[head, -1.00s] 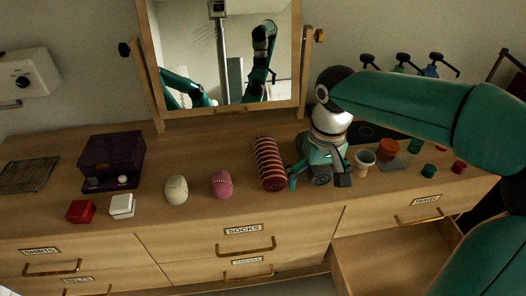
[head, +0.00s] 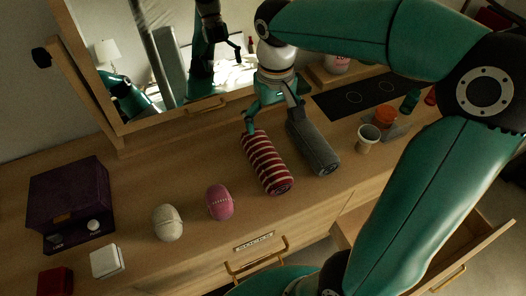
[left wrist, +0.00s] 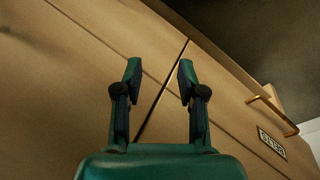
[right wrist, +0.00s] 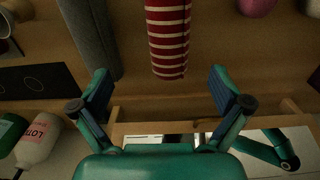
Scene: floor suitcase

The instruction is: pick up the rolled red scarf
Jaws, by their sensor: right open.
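The rolled red scarf (head: 265,163), with pale stripes, lies on the dresser top in the head view. My right gripper (head: 273,118) is open and empty at the scarf's far end, by the mirror. In the right wrist view, the scarf (right wrist: 168,38) points its end toward the gap of the open right gripper (right wrist: 160,78), just short of the fingertips. A grey roll (head: 314,147) lies right beside the scarf. My left gripper (left wrist: 160,68) is open and empty in front of the drawer fronts.
A pink roll (head: 220,202) and a cream roll (head: 167,222) lie left of the scarf. A cup (head: 368,138) and an orange jar (head: 385,116) stand to the right. The mirror (head: 160,80) stands behind. A drawer (head: 450,240) is open at the lower right.

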